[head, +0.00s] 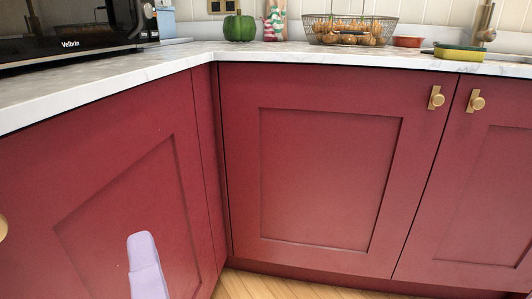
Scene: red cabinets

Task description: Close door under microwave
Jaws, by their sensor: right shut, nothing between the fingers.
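The red cabinet door (110,145) under the microwave (70,28) fills the left of the head view. It looks about flush under the counter edge, but its left side runs out of the picture, so I cannot tell if it is fully shut. Part of a round brass knob (2,228) shows at the left picture edge. My right gripper (142,240), pale lavender, is shut and empty at the bottom, in front of the door's lower panel. I cannot tell if it touches the door. My left gripper is out of view.
A second red cabinet door (325,180) and a third (480,190), with brass knobs, are shut on the right. The marble counter (240,48) bears a green pumpkin (239,27) and a wire basket (350,30). Wooden floor (260,287) shows at the bottom.

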